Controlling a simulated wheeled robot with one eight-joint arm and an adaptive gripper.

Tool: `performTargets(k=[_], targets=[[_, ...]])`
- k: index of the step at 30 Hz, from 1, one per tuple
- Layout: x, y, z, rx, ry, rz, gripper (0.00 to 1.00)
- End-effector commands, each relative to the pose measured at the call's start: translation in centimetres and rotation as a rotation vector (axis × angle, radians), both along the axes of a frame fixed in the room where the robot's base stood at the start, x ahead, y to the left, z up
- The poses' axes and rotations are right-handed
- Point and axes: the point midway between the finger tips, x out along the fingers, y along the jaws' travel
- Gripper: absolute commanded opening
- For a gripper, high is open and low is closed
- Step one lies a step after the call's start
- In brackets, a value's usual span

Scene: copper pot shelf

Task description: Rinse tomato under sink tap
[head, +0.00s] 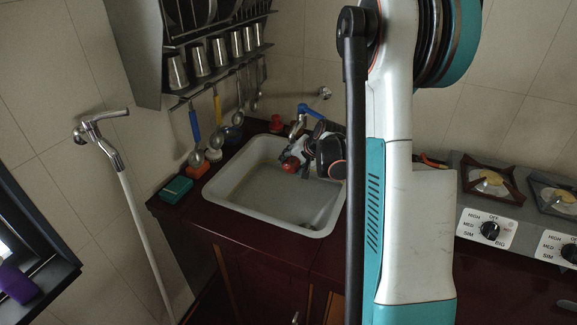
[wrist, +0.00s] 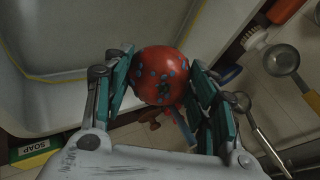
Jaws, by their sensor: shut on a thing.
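The red tomato (wrist: 160,75), with small blue spots on it, is held between the two teal fingers of my gripper (wrist: 160,82) in the wrist view. In the head view the tomato (head: 290,164) shows as a small red patch at my gripper (head: 288,160), over the back part of the white sink basin (head: 265,205). The tap with a blue top (head: 309,111) is at the back of the sink, just behind my gripper. My arm and wrist hide part of the sink's right side. I cannot see any running water clearly.
A green soap box (head: 176,189) and an orange-red block (head: 198,170) stand on the dark red counter left of the sink. A gas stove (head: 490,228) is at the right.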

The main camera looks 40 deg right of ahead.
Motion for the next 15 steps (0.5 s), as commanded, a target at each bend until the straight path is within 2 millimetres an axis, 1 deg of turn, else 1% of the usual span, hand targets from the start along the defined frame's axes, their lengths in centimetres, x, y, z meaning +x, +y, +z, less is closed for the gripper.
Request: performTargets(k=[8,15], targets=[[-0.04,-0.23,0.01,0.000,0.000,0.000,0.26],[0.04,0.21,-0.01,0.000,-0.001,0.001,0.26]])
